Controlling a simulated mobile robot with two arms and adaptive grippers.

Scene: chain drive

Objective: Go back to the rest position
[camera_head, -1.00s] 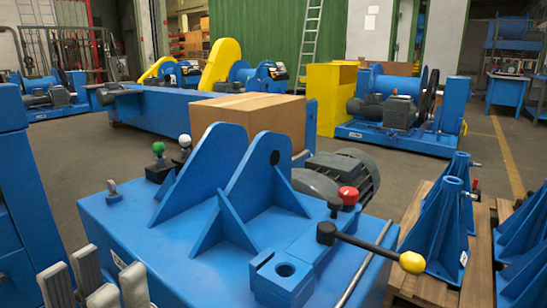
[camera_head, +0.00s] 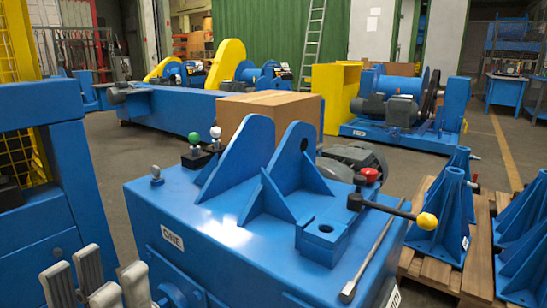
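My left gripper (camera_head: 97,286) shows at the bottom left edge. Its grey fingers point up and stand apart, with nothing seen between them. It is in front of and to the left of the blue machine base (camera_head: 160,203), clear of its top. My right gripper is not in view. The base carries two blue upright brackets (camera_head: 243,165), a lever with a yellow knob (camera_head: 426,221), a red button (camera_head: 370,175), and green and white knobs (camera_head: 215,132). A label reading "ONE" is on its front.
A blue frame (camera_head: 60,190) with yellow mesh stands close on the left. Blue stands (camera_head: 448,215) sit on wooden pallets at the right. A cardboard box (camera_head: 270,112) and a grey motor (camera_head: 355,157) are behind the brackets. Floor shows between the frame and the base.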

